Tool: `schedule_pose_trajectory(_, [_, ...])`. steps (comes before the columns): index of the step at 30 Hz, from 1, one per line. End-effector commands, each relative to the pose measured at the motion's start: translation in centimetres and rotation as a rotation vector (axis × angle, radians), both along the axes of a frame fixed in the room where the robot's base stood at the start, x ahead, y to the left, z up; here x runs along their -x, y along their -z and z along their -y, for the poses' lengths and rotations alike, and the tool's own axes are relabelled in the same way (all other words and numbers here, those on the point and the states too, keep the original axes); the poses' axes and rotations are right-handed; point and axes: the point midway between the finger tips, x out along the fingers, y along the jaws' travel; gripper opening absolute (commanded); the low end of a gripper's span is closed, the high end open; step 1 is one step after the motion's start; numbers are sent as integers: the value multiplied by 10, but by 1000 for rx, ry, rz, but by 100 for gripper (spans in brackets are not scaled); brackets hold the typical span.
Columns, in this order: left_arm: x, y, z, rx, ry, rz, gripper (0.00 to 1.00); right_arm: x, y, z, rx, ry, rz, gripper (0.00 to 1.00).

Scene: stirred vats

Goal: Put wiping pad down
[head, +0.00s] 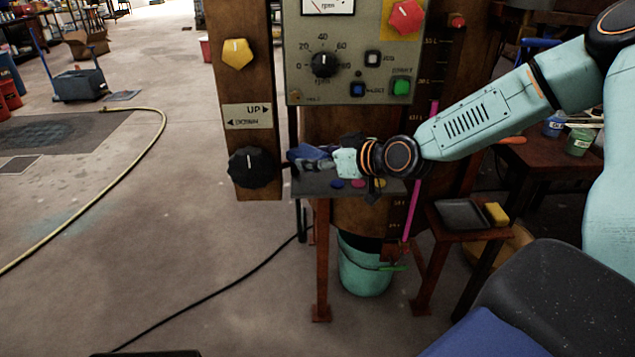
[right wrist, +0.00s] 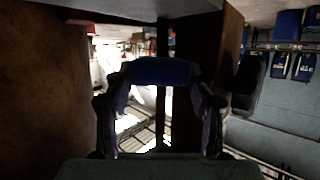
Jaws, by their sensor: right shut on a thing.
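My right gripper (head: 303,163) reaches in from the right, below the control panel and beside the black knob. It is shut on a blue wiping pad (head: 311,152). In the right wrist view the dark fingers of the gripper (right wrist: 160,88) stand on either side of the blue pad (right wrist: 160,71). The pad is above a small grey shelf (head: 312,187); I cannot tell whether it touches it. My left gripper is out of view.
The shelf carries coloured discs (head: 337,184). A dark tray (head: 461,214) with a yellow sponge (head: 497,213) beside it is on a low stand at the right. A green bucket (head: 362,275) stands below. The black knob (head: 251,168) and the control panel (head: 345,60) are close.

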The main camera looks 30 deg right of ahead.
Motion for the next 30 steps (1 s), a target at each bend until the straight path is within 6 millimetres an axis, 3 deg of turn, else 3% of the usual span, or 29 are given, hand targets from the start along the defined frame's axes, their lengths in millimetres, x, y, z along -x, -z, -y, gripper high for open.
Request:
schedule_pose_trajectory(5, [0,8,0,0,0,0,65,0,11,0,0,0,-1,30])
schedule_pose_trajectory(12, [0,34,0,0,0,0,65,0,48,0,1,0,-2,30])
schedule_pose_trajectory(28, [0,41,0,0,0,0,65,-3,53,2,0,-2,0,30])
schedule_pose_trajectory(29, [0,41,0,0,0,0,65,-3,53,2,-1,-2,0,56])
schedule_pose_trajectory(30, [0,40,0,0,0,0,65,-3,53,2,0,-1,0,60])
